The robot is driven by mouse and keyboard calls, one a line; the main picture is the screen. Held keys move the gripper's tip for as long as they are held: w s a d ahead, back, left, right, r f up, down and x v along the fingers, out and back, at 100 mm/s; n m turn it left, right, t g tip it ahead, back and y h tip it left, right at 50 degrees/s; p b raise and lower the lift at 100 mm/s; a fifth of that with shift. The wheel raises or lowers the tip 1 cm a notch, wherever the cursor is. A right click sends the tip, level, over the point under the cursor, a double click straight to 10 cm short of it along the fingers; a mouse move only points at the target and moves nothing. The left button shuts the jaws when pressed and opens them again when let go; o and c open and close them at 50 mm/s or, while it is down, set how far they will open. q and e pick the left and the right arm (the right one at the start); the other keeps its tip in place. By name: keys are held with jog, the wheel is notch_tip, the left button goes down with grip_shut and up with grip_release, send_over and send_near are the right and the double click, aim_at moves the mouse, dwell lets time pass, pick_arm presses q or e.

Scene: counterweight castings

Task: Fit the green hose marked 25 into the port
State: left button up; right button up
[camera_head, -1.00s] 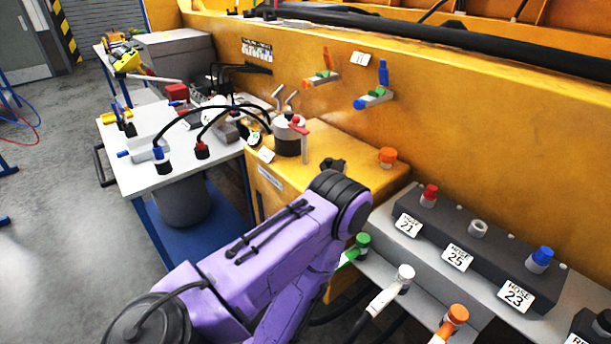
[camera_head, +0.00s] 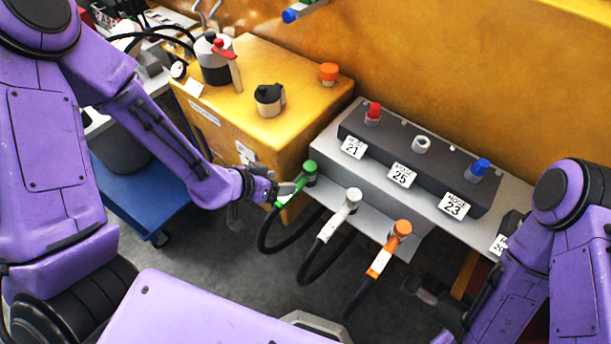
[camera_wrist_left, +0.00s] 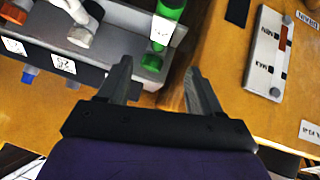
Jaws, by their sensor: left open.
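The green hose (camera_head: 296,184) has a green elbow end and rests at the left end of the grey ledge, its black tube hanging below. In the left wrist view the green hose (camera_wrist_left: 167,25) lies just beyond the fingertips, with a white tag too small to read. My left gripper (camera_head: 272,190) is open beside the hose's green body; the wrist view shows a gap between its fingers (camera_wrist_left: 158,82). The bare grey port (camera_head: 421,144) stands on the dark block behind the HOSE 25 plate (camera_head: 401,175). My right gripper (camera_head: 424,292) is low at right, jaws unclear.
A white hose (camera_head: 345,208) and an orange hose (camera_head: 394,241) hang along the ledge (camera_head: 350,180). Red (camera_head: 373,114) and blue (camera_head: 479,169) caps flank the port. A yellow cabinet (camera_head: 285,115) with a black-capped container (camera_head: 268,98) stands left.

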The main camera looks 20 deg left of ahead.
aim_at(300, 180)
pick_arm(q)
jog(key=x, duration=0.4)
jog(key=shift+w+d+f, duration=0.2)
jog(key=shift+w+d, duration=0.05)
jog(key=shift+w, duration=0.05)
jog(key=shift+w+d+f+p, duration=0.2)
jog(key=shift+w+p, duration=0.05)
jog(key=shift+p, duration=0.05)
jog(key=p+x, duration=0.1)
jog(key=x, duration=0.2)
jog(key=shift+w+d+f, duration=0.1)
jog(key=shift+w+f, duration=0.15)
jog(key=shift+f, duration=0.05)
jog(key=shift+w+d+f, duration=0.15)
jog(key=shift+w+f, duration=0.1)
jog(key=shift+r, duration=0.1)
grip_shut()
